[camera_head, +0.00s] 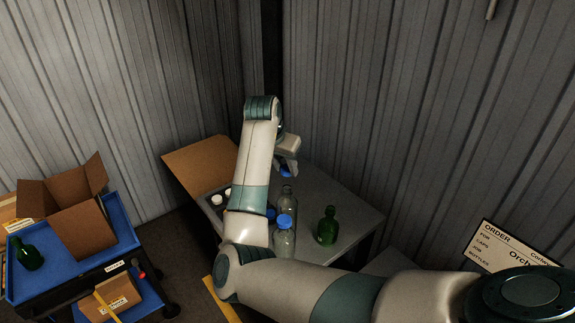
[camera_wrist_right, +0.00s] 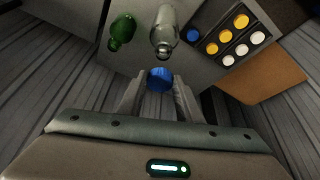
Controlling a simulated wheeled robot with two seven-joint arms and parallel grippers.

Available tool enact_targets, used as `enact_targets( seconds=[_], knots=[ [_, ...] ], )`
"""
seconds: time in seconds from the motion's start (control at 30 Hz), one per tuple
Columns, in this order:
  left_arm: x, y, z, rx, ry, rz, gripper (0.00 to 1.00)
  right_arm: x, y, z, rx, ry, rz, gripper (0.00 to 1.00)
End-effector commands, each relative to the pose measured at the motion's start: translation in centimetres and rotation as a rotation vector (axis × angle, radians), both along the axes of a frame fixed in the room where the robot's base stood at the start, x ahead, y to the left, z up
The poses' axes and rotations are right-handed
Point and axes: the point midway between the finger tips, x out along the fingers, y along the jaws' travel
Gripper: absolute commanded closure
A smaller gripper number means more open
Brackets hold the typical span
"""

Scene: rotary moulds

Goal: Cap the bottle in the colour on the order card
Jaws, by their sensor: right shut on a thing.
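My right gripper (camera_head: 287,170) is shut on a blue cap (camera_wrist_right: 160,79), above the back part of the grey table (camera_head: 345,200). The cap also shows below the gripper in the head view (camera_head: 286,173). An uncapped clear bottle (camera_head: 288,197) stands just in front of the gripper; it also shows in the wrist view (camera_wrist_right: 164,35). A clear bottle with a blue cap (camera_head: 284,238) stands nearer the front. A green bottle (camera_head: 328,228) stands to the right. The order card (camera_head: 505,250) is partly hidden by my arm; its cap colour is not readable. My left gripper is out of view.
A cap tray (camera_wrist_right: 228,36) holds blue, yellow and white caps beside the bottles. A cardboard sheet (camera_head: 205,162) lies behind it. A blue cart (camera_head: 122,228) at left carries an open carton (camera_head: 72,210) and another green bottle (camera_head: 27,255). Corrugated walls close off the back.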

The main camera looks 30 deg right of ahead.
Motion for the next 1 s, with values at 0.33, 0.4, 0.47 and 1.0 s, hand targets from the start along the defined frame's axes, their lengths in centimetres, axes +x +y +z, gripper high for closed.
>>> enact_targets(
  seconds=[0.33,0.4,0.47,1.0],
  knots=[
    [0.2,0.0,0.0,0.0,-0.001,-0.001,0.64,0.0,0.0,-0.4,0.0,0.002,0.0,0.89],
    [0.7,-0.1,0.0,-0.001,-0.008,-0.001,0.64,0.0,0.0,-0.7,0.0,0.002,0.0,0.89],
    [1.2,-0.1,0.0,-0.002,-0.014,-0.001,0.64,0.0,0.0,-1.1,0.001,0.001,0.002,0.89],
    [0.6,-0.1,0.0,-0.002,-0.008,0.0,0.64,0.0,0.0,-4.4,0.002,0.001,0.001,0.89]
  ],
)
